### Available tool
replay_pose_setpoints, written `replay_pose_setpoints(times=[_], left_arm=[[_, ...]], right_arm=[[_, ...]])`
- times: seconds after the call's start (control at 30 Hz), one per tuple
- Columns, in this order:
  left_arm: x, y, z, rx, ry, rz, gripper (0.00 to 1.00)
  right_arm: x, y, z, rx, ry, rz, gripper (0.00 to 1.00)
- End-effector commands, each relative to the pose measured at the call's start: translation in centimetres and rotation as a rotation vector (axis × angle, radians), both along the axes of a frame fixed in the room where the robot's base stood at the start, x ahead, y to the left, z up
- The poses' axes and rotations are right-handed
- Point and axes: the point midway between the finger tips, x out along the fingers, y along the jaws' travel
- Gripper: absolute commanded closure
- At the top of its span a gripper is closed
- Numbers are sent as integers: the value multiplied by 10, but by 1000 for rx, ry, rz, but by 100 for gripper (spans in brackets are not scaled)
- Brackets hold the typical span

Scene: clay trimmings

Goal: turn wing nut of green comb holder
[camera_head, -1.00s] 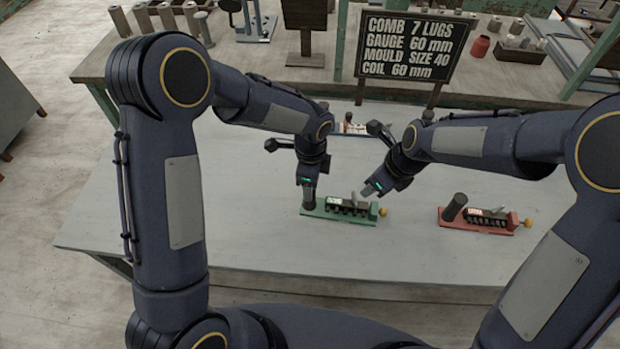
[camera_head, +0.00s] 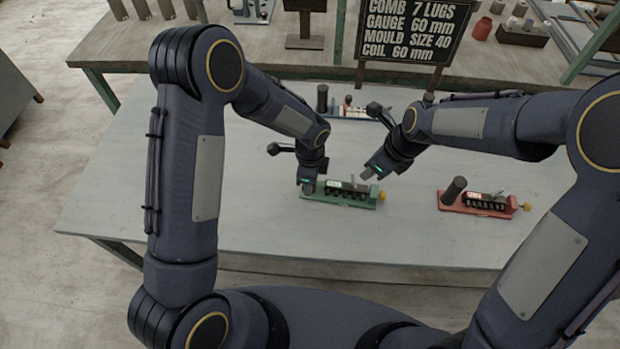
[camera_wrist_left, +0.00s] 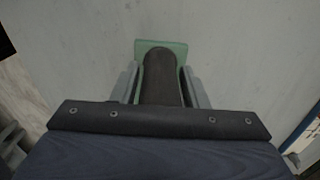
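The green comb holder (camera_head: 340,200) lies on the pale table, with a dark comb block on it and a yellow wing nut (camera_head: 382,196) at its right end. My left gripper (camera_head: 307,188) is down over the dark upright post at the holder's left end. In the left wrist view the post (camera_wrist_left: 161,80) stands between the two fingers, which look closed against its sides. A green end of the base shows beyond it. My right gripper (camera_head: 368,174) is above the right part of the holder, up and left of the wing nut, and apart from it. Its finger gap is too small to tell.
A red comb holder (camera_head: 475,208) with a dark post and yellow nut lies to the right. A blue holder (camera_head: 352,112) stands behind, partly hidden by my right arm. A black sign (camera_head: 412,30) stands at the back. The table front is clear.

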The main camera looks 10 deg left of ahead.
Motion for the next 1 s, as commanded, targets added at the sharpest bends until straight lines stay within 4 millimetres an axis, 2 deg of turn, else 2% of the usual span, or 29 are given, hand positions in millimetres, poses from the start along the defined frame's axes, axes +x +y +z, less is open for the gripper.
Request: replay_pose_setpoints(times=[0.03, 0.3, 0.37, 0.4, 0.57, 0.67, 1.0], left_arm=[[0, 0, 0, 0, 0, 0, 67], [0, 0, 0, 0, 0, 0, 100], [0, 0, 0, 0, 0, 0, 100], [0, 0, 0, 0, 0, 0, 100], [0, 0, 0, 0, 0, 0, 100], [0, 0, 1, 0, 0, 0, 100], [0, 0, 1, 0, 0, 0, 100]], right_arm=[[0, 0, 0, 0, 0, 0, 64], [0, 0, 0, 0, 0, 0, 64], [0, 0, 0, 0, 0, 0, 65], [0, 0, 0, 0, -1, 2, 70], [0, 5, 1, -27, -18, 123, 70], [0, 11, 1, -72, -48, 337, 70], [4, 32, 12, -265, -196, 1451, 70]])
